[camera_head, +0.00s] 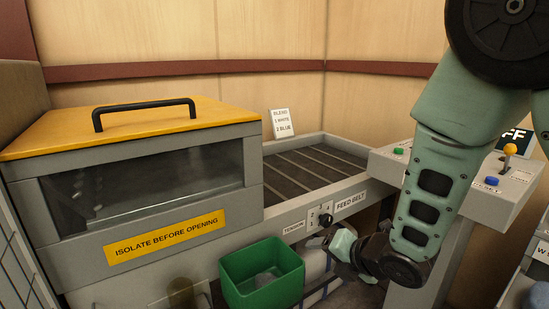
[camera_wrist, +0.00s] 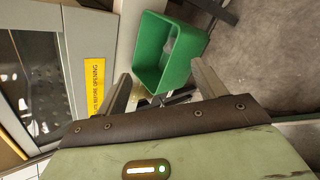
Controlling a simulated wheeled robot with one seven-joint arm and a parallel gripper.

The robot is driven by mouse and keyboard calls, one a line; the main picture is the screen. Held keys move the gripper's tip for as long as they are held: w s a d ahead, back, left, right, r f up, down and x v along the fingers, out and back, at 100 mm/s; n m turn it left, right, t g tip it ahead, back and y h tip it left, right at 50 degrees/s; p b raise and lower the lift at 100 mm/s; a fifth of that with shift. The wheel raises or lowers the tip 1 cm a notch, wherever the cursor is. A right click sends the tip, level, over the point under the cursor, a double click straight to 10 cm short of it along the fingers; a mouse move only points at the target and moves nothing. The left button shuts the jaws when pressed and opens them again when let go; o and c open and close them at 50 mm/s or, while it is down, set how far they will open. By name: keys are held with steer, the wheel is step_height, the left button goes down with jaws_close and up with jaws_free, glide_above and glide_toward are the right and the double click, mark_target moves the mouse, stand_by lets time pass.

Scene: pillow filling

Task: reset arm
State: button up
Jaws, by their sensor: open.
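My green arm comes down on the right of the head view. My gripper (camera_head: 345,247) hangs low, in front of the feed belt panel (camera_head: 335,208) and to the right of the green bin (camera_head: 262,283). In the wrist view my gripper (camera_wrist: 161,76) shows two fingers spread apart with nothing held between them. The green bin (camera_wrist: 178,72) shows beyond the fingertips there. The arm covers part of the control box on the right.
A grey machine (camera_head: 140,235) with a yellow lid (camera_head: 130,128) and black handle stands left. A belt (camera_head: 310,165) runs behind the panel. A control box (camera_head: 400,158) with buttons and a yellow-knobbed lever (camera_head: 509,151) is close to my arm. A card (camera_head: 282,123) stands behind.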

steer(key=s+r+m+g+h+p, duration=0.1)
steer(key=s+r+m+g, duration=0.2)
steer(key=s+m, duration=0.4)
steer(key=s+d+r+m+g+h, duration=0.1)
steer(key=s+r+m+g+h, duration=0.1)
steer(key=s+m, duration=0.6)
steer(key=s+d+r+m+g+h+p, duration=0.1)
steer(key=s+r+m+g+h, duration=0.1)
steer(key=s+r+m, duration=0.3)
steer(key=s+m+g, duration=0.1)
steer(key=s+m, duration=0.2)
steer(key=s, duration=0.4)
steer(key=shift+d+r+g+p, duration=0.2)
steer(key=shift+r+g+p, duration=0.1)
steer(key=shift+r+g, duration=0.1)
steer(key=shift+w, duration=0.1)
